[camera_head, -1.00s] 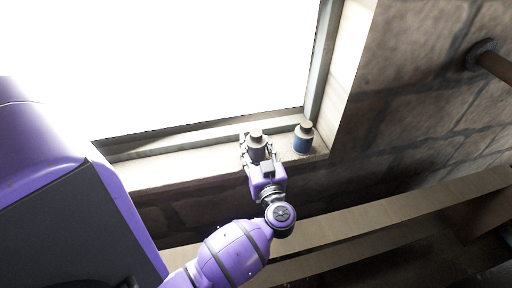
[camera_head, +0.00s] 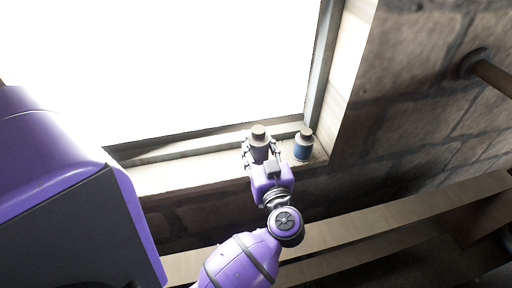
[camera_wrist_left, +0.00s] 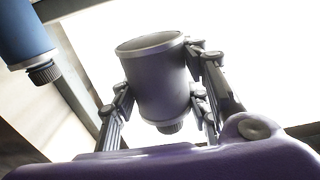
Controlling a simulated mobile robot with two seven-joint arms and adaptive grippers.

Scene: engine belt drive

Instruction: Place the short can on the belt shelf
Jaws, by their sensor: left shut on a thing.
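A dark grey-purple can (camera_head: 259,146) with a brown cap is at the window sill in the head view. My left gripper (camera_head: 261,152) is shut on it. In the left wrist view the same can (camera_wrist_left: 158,80) sits between the two fingers of my left gripper (camera_wrist_left: 160,95). A blue can (camera_head: 303,146) with a brown cap stands to its right on the sill; it also shows in the left wrist view (camera_wrist_left: 25,35) at the upper left. I cannot tell whether the held can touches the sill. No belt shelf can be made out for certain. My right gripper is not in view.
The window sill (camera_head: 180,178) runs below a bright window and is clear to the left of the held can. A brick wall (camera_head: 420,90) with a rusty pipe (camera_head: 490,72) is on the right. A pale wooden beam (camera_head: 400,218) crosses the lower right.

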